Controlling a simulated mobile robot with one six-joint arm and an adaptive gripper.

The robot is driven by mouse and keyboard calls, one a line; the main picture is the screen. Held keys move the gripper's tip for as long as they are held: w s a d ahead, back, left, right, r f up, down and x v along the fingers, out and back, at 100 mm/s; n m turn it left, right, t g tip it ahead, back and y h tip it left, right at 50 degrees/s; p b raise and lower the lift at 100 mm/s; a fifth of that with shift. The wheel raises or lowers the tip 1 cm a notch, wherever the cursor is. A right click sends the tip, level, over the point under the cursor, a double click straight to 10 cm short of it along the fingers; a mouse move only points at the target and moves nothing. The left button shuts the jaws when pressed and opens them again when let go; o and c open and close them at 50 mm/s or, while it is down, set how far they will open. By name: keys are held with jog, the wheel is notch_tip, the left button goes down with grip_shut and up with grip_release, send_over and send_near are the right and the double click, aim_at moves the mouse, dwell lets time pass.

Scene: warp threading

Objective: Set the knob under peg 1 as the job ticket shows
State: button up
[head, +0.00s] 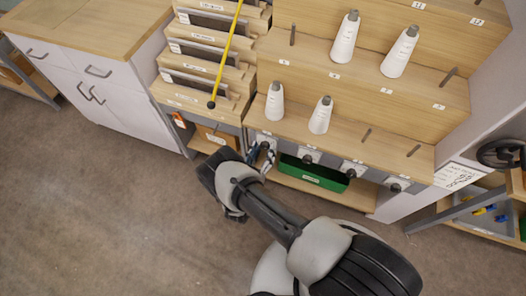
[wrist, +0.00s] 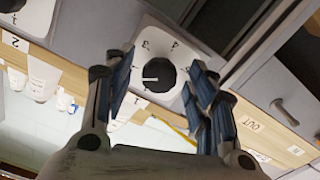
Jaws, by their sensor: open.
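The knob (wrist: 160,76) under peg 1 is dark and round, on a white dial plate (wrist: 147,45) with small digits. A white pointer mark on it points left in the wrist view. The knob also shows in the head view (head: 266,143), at the left end of the knob row, partly hidden by my gripper. My gripper (wrist: 158,85) is open, with one finger on each side of the knob; I cannot tell whether they touch it. In the head view my gripper (head: 263,163) is at the leftmost dial. The job ticket (head: 458,177) hangs at the right; its print is too small to read.
More knobs (head: 308,158) sit in line to the right. A green bin (head: 313,175) stands on the shelf below. White thread cones (head: 275,100) stand on stepped wooden ledges above. A yellow rod (head: 227,50) crosses the left rack. The floor (head: 110,200) at left is clear.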

jog(key=shift+c, duration=0.6)
jog(key=c, duration=0.9)
